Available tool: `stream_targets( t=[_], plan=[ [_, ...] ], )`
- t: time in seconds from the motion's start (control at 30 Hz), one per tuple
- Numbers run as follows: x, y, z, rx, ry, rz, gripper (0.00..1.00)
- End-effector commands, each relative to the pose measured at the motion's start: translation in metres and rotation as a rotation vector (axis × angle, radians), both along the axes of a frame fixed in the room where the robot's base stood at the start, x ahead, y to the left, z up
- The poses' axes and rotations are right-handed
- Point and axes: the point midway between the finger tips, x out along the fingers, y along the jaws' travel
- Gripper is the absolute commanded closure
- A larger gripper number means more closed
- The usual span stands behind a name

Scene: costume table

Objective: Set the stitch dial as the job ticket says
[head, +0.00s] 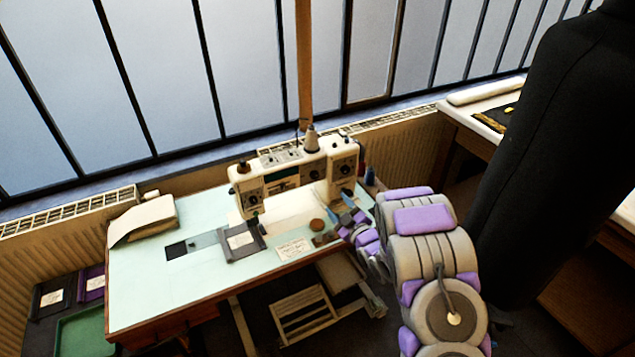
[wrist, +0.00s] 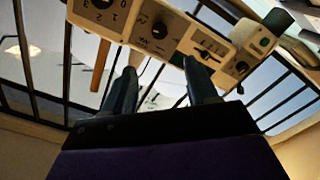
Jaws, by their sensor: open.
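The cream sewing machine (head: 297,168) stands on the pale green table, with dark dials on its head and pillar. The wrist view shows its panel close up: a numbered dial (wrist: 103,6) at the top edge, a black knob (wrist: 159,30), a slotted scale (wrist: 210,44) and another dark knob (wrist: 241,67). Which one is the stitch dial I cannot tell. My gripper (wrist: 160,66) is open and empty, its dark blue fingers apart below the panel; it also shows beside the pillar in the head view (head: 347,212). A white printed card (head: 293,248) lies at the table's front, its writing too small to read.
Folded cloth (head: 145,218) lies at the table's back left. A black dress form (head: 550,150) stands on the right. The table's left half is mostly clear.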

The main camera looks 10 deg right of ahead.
Motion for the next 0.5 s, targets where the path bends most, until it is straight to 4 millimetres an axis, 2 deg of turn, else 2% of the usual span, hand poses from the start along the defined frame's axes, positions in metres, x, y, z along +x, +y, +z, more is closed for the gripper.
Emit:
stream_targets(
  t=[0.1, 0.5],
  plan=[
    [0.022, 0.009, 0.000, 0.001, -0.006, 0.004, 0.42],
    [0.086, 0.029, -0.001, 0.002, -0.003, 0.002, 0.42]
  ],
)
